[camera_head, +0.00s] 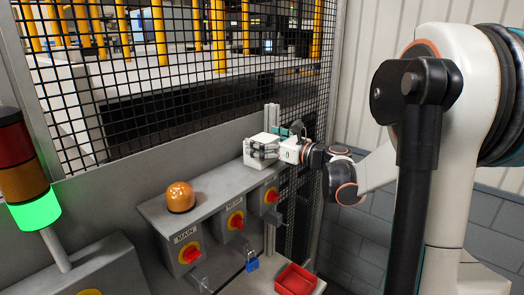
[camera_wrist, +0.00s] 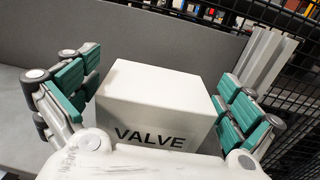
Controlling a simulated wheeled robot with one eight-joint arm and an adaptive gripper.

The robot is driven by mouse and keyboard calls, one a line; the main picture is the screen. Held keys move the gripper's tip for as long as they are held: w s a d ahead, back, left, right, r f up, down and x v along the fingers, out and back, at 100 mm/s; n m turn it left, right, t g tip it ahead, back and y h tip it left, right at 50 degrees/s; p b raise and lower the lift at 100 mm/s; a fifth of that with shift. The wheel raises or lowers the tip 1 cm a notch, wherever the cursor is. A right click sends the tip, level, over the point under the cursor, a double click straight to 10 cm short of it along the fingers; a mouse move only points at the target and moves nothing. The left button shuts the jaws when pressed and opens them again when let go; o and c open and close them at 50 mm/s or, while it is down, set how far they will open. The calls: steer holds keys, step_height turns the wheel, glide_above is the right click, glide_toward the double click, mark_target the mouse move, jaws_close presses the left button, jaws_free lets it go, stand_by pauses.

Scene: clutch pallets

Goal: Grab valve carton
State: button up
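The valve carton (camera_wrist: 158,100) is a white box with VALVE printed on its near face. In the head view the carton (camera_head: 257,149) sits at the right end of a grey shelf (camera_head: 208,190), against the panel. My gripper (camera_wrist: 160,92) is at the carton, with one green-padded finger on each side of it. A gap shows between the left finger and the carton. The right finger is very close to the carton's right side, and I cannot tell if it touches. In the head view my gripper (camera_head: 266,150) partly covers the carton.
A metal profile post (camera_head: 271,118) and black mesh fence stand right behind the carton. An orange dome lamp (camera_head: 180,196) is on the shelf's left part. Below are red rotary switches (camera_head: 236,221), a blue padlock (camera_head: 252,262) and a red tray (camera_head: 294,279). A lit signal tower (camera_head: 25,170) stands left.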

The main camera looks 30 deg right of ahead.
steer(key=c, duration=1.2)
steer(key=shift+o, duration=0.2)
